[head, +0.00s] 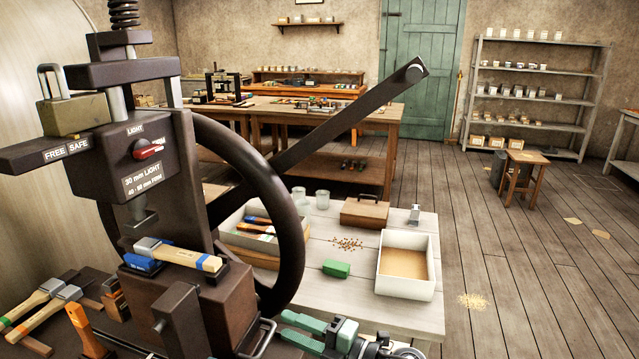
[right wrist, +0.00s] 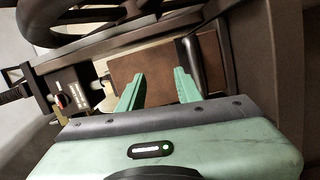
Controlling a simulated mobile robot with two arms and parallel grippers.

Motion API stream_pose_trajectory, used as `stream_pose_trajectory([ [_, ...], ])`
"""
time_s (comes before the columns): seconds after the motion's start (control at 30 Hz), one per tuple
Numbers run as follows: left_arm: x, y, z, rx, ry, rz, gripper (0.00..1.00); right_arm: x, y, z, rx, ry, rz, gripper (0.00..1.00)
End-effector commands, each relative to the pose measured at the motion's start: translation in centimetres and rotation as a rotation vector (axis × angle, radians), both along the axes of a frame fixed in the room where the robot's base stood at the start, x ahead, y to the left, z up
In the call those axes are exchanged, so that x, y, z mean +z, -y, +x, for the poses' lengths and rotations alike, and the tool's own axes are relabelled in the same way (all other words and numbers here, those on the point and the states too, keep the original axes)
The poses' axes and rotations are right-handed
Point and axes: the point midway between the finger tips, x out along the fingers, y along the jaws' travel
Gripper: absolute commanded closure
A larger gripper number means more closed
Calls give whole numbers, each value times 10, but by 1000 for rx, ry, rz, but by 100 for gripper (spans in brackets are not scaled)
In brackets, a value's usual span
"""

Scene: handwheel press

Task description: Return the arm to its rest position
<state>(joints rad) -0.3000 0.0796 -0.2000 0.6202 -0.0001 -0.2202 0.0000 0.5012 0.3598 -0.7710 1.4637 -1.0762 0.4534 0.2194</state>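My right gripper (head: 286,327) is low in the head view, just right of the press base, with its green fingers pointing left. In the right wrist view its two fingers (right wrist: 158,90) stand apart with nothing visible between them. The dark press (head: 190,190) stands at left with a large handwheel (head: 297,200). A long dark lever arm (head: 350,115) slopes up right from behind the wheel. A metal loop handle (head: 262,335) on the press base is close to my right fingertips; contact cannot be told. A wooden-handled tool (head: 195,259) lies on the press bed. My left gripper is out of view.
A pale table (head: 420,313) right of the press holds a white tray (head: 435,265), a green block (head: 336,268) and a wooden box (head: 364,212). Wooden-handled tools (head: 45,305) lie at lower left. The plank floor (head: 530,260) at right is mostly clear.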

Motion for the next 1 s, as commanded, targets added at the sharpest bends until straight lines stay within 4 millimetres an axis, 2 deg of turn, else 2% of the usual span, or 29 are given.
stream_pose_trajectory([
  [0.07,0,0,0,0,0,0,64,20,13,2,-173,-73,178,66],
  [0.1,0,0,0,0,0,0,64,27,28,5,-276,-124,265,66],
  [0.17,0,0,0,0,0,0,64,29,58,9,-439,-216,380,66],
  [0.2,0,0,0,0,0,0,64,26,80,9,-548,-287,447,66],
  [0.27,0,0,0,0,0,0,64,11,115,2,-709,-405,526,66],
  [0.3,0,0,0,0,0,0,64,-2,138,-6,-813,-493,570,66],
  [0.37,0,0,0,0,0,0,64,-27,171,-25,-965,-634,616,66],
  [0.4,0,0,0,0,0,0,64,-45,189,-42,-1059,-732,637,66],
  [0.47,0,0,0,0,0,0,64,-71,213,-71,-1182,-873,648,66],
  [0.5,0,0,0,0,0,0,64,-86,225,-92,-1251,-963,648,66],
  [0.6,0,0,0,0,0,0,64,-113,243,-140,-1377,-1144,627,66],
  [0.7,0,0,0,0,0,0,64,-129,252,-179,-1457,-1280,597,66],
  [1.0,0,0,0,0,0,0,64,-149,262,-272,-1592,-1570,491,66],
])
